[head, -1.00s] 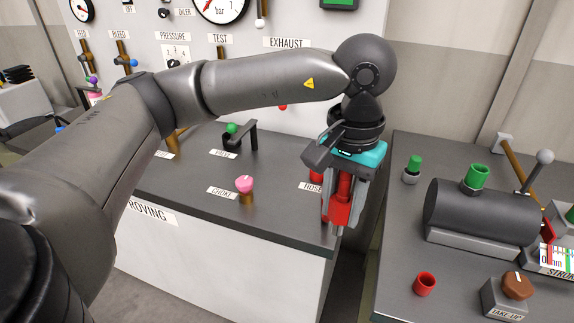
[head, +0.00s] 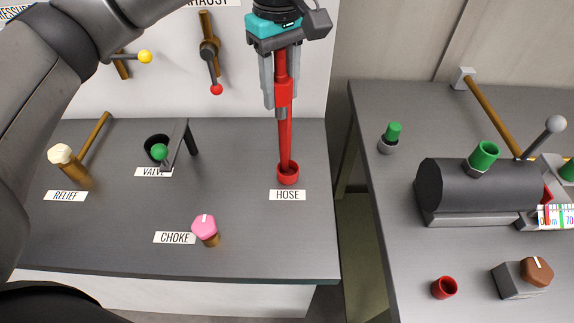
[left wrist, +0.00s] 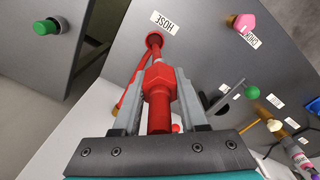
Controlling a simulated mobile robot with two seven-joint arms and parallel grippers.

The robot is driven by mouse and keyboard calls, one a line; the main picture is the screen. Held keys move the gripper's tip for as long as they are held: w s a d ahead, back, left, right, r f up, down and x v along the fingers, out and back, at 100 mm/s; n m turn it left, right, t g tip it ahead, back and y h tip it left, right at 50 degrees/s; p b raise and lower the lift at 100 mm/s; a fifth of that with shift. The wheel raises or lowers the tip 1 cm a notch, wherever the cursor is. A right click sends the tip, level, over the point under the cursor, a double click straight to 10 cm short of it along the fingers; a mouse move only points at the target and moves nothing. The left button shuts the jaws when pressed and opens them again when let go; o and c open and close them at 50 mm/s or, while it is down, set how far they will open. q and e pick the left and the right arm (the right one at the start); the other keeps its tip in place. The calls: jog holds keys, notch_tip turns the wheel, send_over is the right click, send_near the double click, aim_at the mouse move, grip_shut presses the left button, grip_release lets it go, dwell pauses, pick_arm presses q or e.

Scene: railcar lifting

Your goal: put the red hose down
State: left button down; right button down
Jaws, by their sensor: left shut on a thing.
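My left gripper (head: 281,108) is shut on the red hose's end fitting (head: 284,93), high above the left bench. The fitting has a grey tip that points down. A thin red hose line (head: 285,140) runs from beside the fitting down to a red cup (head: 288,174) behind the HOSE label. In the left wrist view the red fitting (left wrist: 158,82) sits between the two grey fingers, with the red cup (left wrist: 154,39) beyond it. The fitting looks apart from the cup. My right gripper is not in view.
A pink choke knob (head: 204,229), a green-balled valve lever (head: 160,152) and a cream relief knob (head: 62,154) stand left of the cup. Across a gap, the right bench holds a dark cylinder (head: 480,189), another red cup (head: 444,288) and a green-topped plug (head: 393,133).

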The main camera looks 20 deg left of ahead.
pick_arm(q)
jog(key=r+n, duration=0.1)
jog(key=n, duration=0.1)
jog(key=w+d+n+p, duration=0.1)
jog(key=shift+r+n, duration=0.4)
jog(key=shift+w, duration=0.15)
jog(key=shift+n, duration=0.3)
notch_tip(320, 180, down, 20)
jog(key=shift+a, duration=0.1)
jog(key=shift+f+b, duration=0.15)
jog(key=shift+b, duration=0.25)
jog(key=shift+c, duration=2.2)
grip_release()
notch_tip(320, 180, up, 12)
jog(key=shift+r, duration=0.2)
